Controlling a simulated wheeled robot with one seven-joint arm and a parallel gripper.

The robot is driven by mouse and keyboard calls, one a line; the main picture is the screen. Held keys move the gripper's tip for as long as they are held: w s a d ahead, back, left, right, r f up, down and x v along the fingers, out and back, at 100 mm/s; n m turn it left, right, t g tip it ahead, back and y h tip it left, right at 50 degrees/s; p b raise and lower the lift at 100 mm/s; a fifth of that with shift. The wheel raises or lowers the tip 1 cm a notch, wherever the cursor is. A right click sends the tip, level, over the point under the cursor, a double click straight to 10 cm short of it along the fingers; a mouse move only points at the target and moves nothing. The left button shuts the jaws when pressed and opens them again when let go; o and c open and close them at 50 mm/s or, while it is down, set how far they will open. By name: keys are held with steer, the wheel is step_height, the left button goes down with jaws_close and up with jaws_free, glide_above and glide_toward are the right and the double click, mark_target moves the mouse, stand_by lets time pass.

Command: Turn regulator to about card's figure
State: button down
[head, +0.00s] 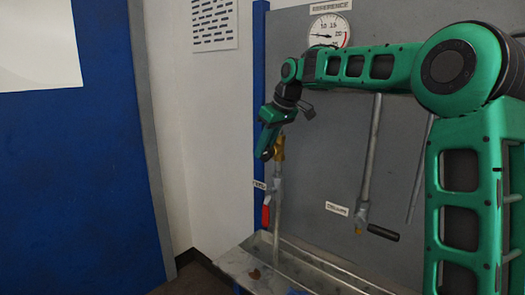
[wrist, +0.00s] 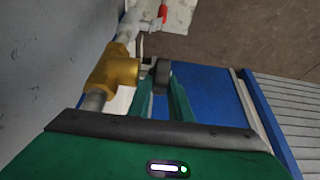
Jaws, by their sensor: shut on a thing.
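The regulator's brass body (head: 278,148) sits on a vertical pipe at the left of the grey panel. It also shows large in the wrist view (wrist: 112,72). My gripper (head: 266,148) is beside it; in the wrist view its green fingers (wrist: 162,92) are shut on a dark round knob (wrist: 161,71) on the brass body's side. The fingers and arm hide most of the knob in the head view. A round white gauge (head: 328,32) under a REFERENCE sign has its needle pointing left. No card with a readable figure shows.
A red-handled valve (head: 266,214) hangs below the regulator. A black-handled valve (head: 382,232) is on a pipe further right. A metal trough (head: 232,262) runs below. A blue post (head: 260,60) and a white wall stand close left of my gripper.

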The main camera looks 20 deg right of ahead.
steer(key=t+y, duration=0.1)
steer(key=t, duration=0.1)
steer(key=s+t+y, duration=0.1)
steer(key=shift+d+f+t+y, duration=0.25)
steer(key=shift+d+t+y, duration=0.05)
steer(key=shift+d+t, duration=0.1)
steer(key=shift+s+d+f+t+y, duration=0.15)
steer(key=shift+t+y, duration=0.45)
steer(key=shift+t, duration=0.35)
steer(key=shift+a+f+t+y, duration=0.15)
steer(key=shift+t+y, duration=0.45)
steer(key=shift+t, duration=0.35)
steer(key=shift+d, duration=0.15)
steer(key=c, duration=1.9)
jaws_free()
steer(key=shift+r, duration=0.1)
steer(key=shift+s+d+r, duration=0.1)
steer(key=shift+s+d, duration=0.05)
steer(key=shift+s, duration=0.1)
steer(key=v, duration=1)
